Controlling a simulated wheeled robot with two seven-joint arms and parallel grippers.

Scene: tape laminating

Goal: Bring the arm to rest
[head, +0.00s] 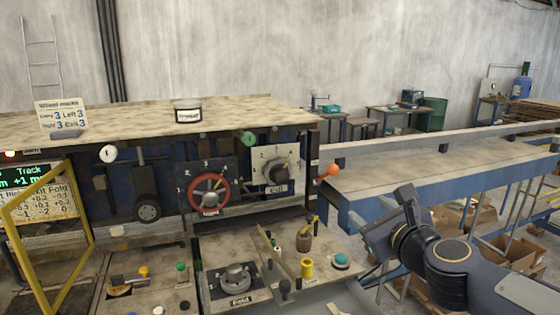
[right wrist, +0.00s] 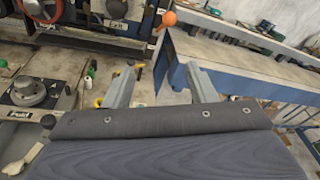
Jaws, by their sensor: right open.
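My right arm comes in from the right in the head view. Its dark wrist and the light grey fingers of my right gripper (head: 376,275) are right of the machine's control panel, in front of the blue-sided table. In the right wrist view the two fingers of the gripper (right wrist: 160,88) stand wide apart with nothing between them. My left gripper is in neither view.
The fold dial (head: 236,276), yellow spool (head: 307,267) and orange ball knob (head: 333,170) are left of my gripper. A red handwheel (head: 208,192) is on the machine front. The blue-sided table (head: 390,190) stands behind my arm. A yellow frame (head: 90,215) stands at left.

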